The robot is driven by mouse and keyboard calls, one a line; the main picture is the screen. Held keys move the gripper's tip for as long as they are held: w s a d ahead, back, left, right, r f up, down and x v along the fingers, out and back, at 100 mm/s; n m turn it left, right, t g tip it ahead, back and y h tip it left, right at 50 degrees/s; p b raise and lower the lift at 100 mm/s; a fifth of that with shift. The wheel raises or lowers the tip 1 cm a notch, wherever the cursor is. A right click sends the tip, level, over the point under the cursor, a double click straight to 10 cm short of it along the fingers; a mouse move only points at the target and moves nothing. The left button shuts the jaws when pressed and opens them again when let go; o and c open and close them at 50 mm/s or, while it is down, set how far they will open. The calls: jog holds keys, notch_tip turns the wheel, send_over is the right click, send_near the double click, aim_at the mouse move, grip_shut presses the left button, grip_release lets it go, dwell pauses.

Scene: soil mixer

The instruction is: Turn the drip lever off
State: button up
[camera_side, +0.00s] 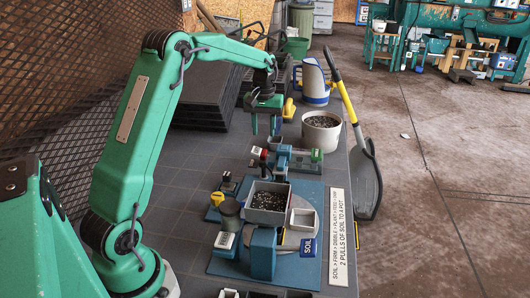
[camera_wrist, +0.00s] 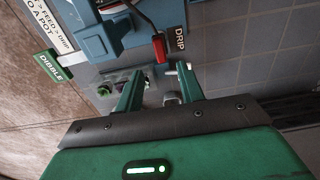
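The drip lever (camera_wrist: 159,48) has a red handle and shows in the wrist view beside a dark label reading DRIP (camera_wrist: 180,38). It sticks out from a blue fixture (camera_wrist: 105,35), which also shows in the side view (camera_side: 298,160). My gripper (camera_side: 263,133) hangs fingers down above the left end of that fixture in the side view. In the wrist view my gripper (camera_wrist: 159,72) has its two green fingers well apart, with nothing between them. The red handle appears just past the fingertips, roughly between them. Contact is not visible. Which way the lever is set is unclear.
A grey bin of soil (camera_side: 268,205), a blue SOIL block (camera_side: 263,253) and a yellow knob (camera_side: 217,198) stand nearer on the bench. A white pot of soil (camera_side: 321,132) and a blue-grey watering can (camera_side: 313,82) stand behind. A shovel (camera_side: 366,165) leans at the right edge.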

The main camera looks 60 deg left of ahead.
aim_at(264, 152)
jog(key=shift+f, duration=0.15)
jog(key=shift+f, duration=3.75)
grip_shut()
